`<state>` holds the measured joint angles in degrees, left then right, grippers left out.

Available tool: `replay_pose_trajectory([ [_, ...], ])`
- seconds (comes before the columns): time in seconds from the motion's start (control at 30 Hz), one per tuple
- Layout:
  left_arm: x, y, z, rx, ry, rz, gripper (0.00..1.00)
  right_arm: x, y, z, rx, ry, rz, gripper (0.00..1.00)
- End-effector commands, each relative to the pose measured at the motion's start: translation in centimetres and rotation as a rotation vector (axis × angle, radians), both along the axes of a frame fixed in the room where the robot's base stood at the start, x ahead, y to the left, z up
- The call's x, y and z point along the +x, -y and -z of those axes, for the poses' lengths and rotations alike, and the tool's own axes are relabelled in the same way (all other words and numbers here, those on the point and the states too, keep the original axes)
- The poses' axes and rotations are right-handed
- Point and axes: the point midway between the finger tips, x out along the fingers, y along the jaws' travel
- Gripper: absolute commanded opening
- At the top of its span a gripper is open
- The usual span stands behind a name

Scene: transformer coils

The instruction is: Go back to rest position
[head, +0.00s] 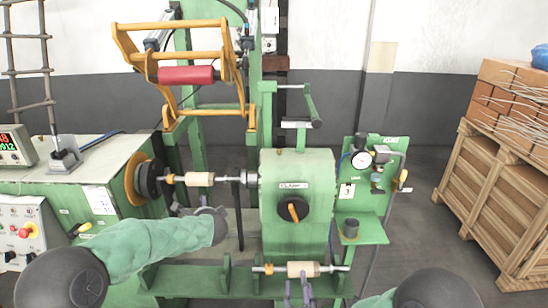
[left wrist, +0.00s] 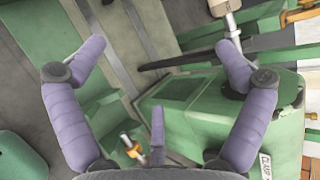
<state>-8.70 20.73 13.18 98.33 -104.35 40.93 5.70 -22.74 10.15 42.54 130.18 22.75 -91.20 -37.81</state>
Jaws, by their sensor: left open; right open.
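A pale wooden coil core (head: 200,179) sits on the horizontal spindle between the black and orange chuck (head: 147,182) and the green machine head (head: 297,205). My left gripper (head: 198,209) is just below it in the head view. In the left wrist view the left gripper (left wrist: 162,48) has its purple fingers spread, with nothing between them. The upper core's end (left wrist: 222,6) shows at the top there. A second pale core (head: 302,269) on a rod lies across the front green frame. My right gripper (head: 298,289) is open just below it in the head view; whether they touch is unclear.
An orange frame with a red roller (head: 186,75) stands above the spindle. A control bench (head: 70,165) is at left. A green gauge panel (head: 368,190) stands right of the machine head. Wooden crates with bricks (head: 505,180) stand at far right, with clear floor before them.

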Motion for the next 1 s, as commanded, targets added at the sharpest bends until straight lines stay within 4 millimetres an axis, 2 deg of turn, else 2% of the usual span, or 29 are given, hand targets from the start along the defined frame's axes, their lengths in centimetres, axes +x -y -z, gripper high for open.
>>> replay_pose_trajectory([
  [0.27,-1.8,0.7,5.1,-0.092,-0.106,-0.013,1.0,0.5,0.3,2.4,0.029,-0.084,-0.009,0.52],
  [0.47,-4.4,1.6,10.5,-0.204,-0.219,-0.039,1.0,0.8,0.8,5.2,0.068,-0.181,-0.014,0.52],
  [0.57,-6.4,2.3,14.0,-0.283,-0.295,-0.066,1.0,0.8,1.1,7.2,0.096,-0.251,-0.016,0.52],
  [0.67,-9.6,3.5,18.5,-0.4,-0.398,-0.111,1.0,0.6,1.6,10.2,0.137,-0.354,-0.015,0.52],
  [0.77,-13.7,5.2,23.2,-0.55,-0.509,-0.185,1.0,0.0,2.2,13.8,0.194,-0.482,-0.01,0.52],
  [0.9,-20.1,8.0,28.9,-0.784,-0.65,-0.342,1.0,-1.9,3.1,19.3,0.293,-0.692,0.013,0.52],
  [1.0,-24.5,9.9,31.9,-0.951,-0.719,-0.494,1.0,-4.0,3.7,23.1,0.372,-0.85,0.037,0.52],
])
